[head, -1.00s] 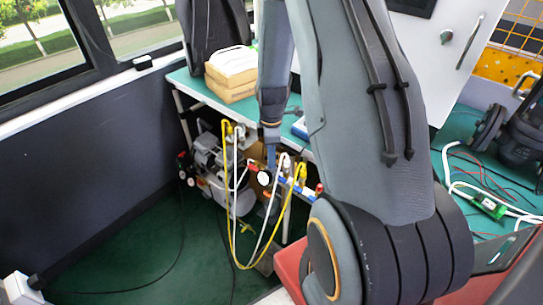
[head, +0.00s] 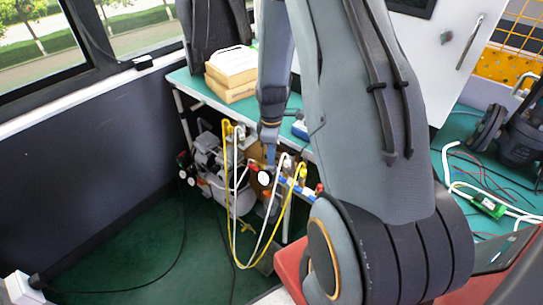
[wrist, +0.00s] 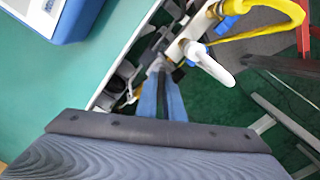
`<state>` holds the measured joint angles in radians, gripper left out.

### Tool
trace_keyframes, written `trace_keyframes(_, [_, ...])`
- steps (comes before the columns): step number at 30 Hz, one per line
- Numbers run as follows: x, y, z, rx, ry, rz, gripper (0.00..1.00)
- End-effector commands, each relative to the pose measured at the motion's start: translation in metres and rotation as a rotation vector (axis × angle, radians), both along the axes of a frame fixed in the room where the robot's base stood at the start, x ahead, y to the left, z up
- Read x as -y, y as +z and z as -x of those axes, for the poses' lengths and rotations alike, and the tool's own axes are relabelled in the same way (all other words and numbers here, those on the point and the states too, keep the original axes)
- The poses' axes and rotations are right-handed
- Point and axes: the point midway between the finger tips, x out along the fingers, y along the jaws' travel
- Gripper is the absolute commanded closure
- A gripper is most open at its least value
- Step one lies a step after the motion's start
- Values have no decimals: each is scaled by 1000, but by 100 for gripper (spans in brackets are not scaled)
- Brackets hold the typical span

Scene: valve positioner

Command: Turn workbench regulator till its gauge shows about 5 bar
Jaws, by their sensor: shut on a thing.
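The workbench regulator is at the bench's front edge, with a small round white gauge (head: 264,178) facing the head camera. The needle is too small to read. My gripper (head: 270,155) reaches down from above, just over the gauge. In the wrist view the blue fingers of my gripper (wrist: 163,80) are close together, with their tips at the regulator's fittings. They are shut on the regulator's knob, which the fingers mostly hide. The workbench (head: 200,88) has a green top.
Yellow hoses (head: 226,150) and white hoses (head: 268,240) loop down beside the gauge. A compressor (head: 212,165) stands under the bench. A cardboard box (head: 231,90) and a blue-white device (wrist: 58,15) are on the bench. Green floor (head: 150,245) lies open at left.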

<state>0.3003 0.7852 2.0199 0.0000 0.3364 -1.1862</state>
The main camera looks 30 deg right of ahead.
Motion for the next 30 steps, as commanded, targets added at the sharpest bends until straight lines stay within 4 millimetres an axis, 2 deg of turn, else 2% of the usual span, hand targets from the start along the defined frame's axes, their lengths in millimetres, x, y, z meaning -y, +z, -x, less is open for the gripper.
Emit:
trace_keyframes(15, [0,1,0,0,-413,0,100])
trace_keyframes(30, [0,1,0,0,-576,0,100])
